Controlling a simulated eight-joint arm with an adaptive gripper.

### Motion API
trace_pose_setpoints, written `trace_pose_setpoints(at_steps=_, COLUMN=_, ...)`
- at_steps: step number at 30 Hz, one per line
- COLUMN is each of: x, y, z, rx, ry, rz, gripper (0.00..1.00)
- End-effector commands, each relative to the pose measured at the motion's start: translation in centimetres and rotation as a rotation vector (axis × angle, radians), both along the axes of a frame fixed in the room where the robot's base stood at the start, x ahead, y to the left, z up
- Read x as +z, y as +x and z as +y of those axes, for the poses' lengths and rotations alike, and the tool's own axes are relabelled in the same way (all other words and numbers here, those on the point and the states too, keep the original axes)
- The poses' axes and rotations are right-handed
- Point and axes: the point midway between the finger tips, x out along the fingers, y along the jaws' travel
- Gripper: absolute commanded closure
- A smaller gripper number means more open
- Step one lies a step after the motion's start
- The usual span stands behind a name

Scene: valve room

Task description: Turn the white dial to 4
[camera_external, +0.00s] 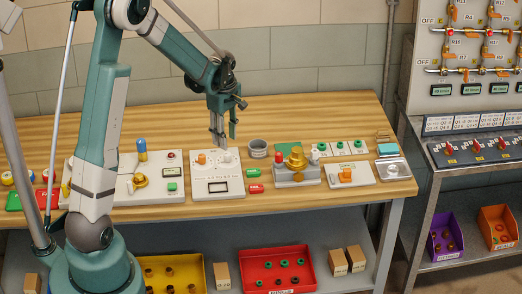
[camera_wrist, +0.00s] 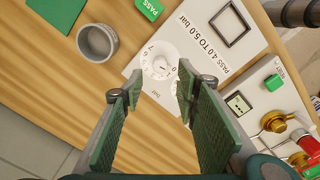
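The white dial (camera_external: 226,157) sits on a white panel (camera_external: 203,193) on the wooden bench, to the right of an orange knob. In the wrist view the dial (camera_wrist: 159,64) lies just beyond the gap between my fingertips, with small numbers around it. Its setting is too small to read surely. My gripper (camera_external: 222,136) points down just above the dial, apart from it as far as I can tell. In the wrist view my gripper (camera_wrist: 155,84) is open, its green pads well apart with nothing between them.
A grey cup (camera_external: 258,149) stands right of the panel, with green and red tags below it. A valve unit with a brass knob (camera_external: 296,157) is further right. A panel with a blue-topped post (camera_external: 142,150) is at left. Bare wood lies behind the panel.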

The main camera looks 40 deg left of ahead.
Motion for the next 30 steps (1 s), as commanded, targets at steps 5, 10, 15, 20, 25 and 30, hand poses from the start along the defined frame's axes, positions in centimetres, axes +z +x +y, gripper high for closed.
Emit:
trace_pose_setpoints(at_steps=5, x=-1.6, y=0.1, z=0.0, rx=0.000, ry=0.000, rz=0.000, gripper=0.69)
trace_pose_setpoints(at_steps=10, x=-3.4, y=0.1, z=0.0, rx=0.000, ry=0.000, rz=0.000, gripper=0.69)
trace_pose_setpoints(at_steps=15, x=-5.1, y=0.1, z=0.0, rx=0.000, ry=0.000, rz=0.000, gripper=0.69)
trace_pose_setpoints(at_steps=20, x=-6.2, y=0.1, z=0.0, rx=0.000, ry=0.000, rz=0.000, gripper=0.69)
trace_pose_setpoints(at_steps=25, x=-6.7, y=0.2, z=0.0, rx=0.000, ry=0.000, rz=0.000, gripper=0.69)
trace_pose_setpoints(at_steps=30, x=-6.8, y=0.1, z=0.0, rx=0.000, ry=0.000, rz=0.000, gripper=0.69)
